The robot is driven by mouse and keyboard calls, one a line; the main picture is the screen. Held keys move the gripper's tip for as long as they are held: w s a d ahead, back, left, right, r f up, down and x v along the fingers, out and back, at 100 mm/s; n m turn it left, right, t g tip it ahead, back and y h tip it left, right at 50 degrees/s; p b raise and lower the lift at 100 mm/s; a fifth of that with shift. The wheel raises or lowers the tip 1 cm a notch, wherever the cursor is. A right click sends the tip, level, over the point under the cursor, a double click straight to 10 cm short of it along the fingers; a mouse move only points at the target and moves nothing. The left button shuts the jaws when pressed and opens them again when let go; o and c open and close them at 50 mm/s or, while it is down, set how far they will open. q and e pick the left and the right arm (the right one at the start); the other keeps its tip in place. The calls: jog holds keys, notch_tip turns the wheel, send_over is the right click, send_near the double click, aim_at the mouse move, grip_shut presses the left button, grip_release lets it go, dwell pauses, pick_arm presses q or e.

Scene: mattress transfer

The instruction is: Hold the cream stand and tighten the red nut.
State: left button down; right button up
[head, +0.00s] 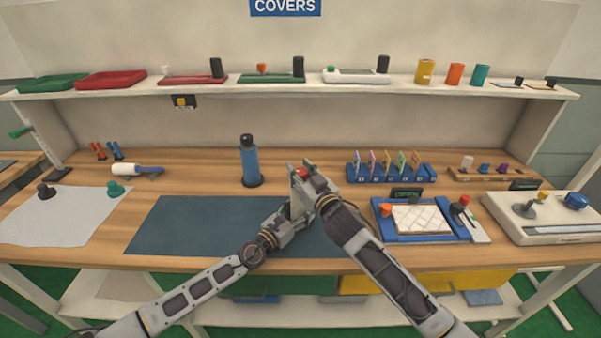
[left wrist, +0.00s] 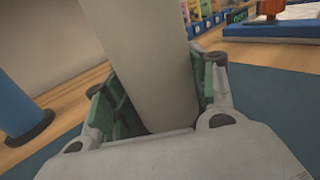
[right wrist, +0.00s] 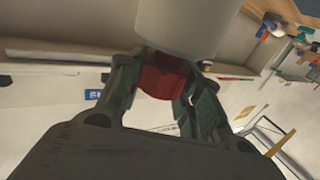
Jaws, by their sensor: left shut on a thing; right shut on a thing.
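The cream stand (left wrist: 150,50) is a smooth pale column between the green-padded fingers of my left gripper (left wrist: 155,85), which is shut on it. In the head view the stand (head: 296,201) is mostly hidden by my grippers above the dark mat. The red nut (right wrist: 161,76) sits against the stand's end (right wrist: 185,25) in the right wrist view, between the fingers of my right gripper (right wrist: 165,88), which is shut on it. In the head view a bit of the red nut (head: 302,172) shows at the right gripper (head: 309,180). The nut's thread is hidden.
A blue bottle (head: 249,163) stands just left of my grippers. A blue rack of colored cards (head: 391,178) and a blue tray with a white quilted pad (head: 420,219) lie to the right. The dark mat (head: 190,225) is clear on its left.

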jog(key=shift+a+r+m+t+h, duration=0.15)
jog(key=shift+m+t+h, duration=0.25)
jog(key=shift+m+h, duration=0.45)
jog(key=shift+m+t+h, duration=0.3)
jog(key=shift+m+h, duration=0.35)
jog(key=shift+h, duration=0.7)
jog(key=o, duration=1)
jog(key=shift+o, duration=0.2)
jog(key=shift+s+f, duration=0.2)
jog(key=s+d, duration=0.2)
jog(key=s, duration=0.9)
jog(key=shift+s+d, duration=0.2)
jog(key=shift+d, duration=0.05)
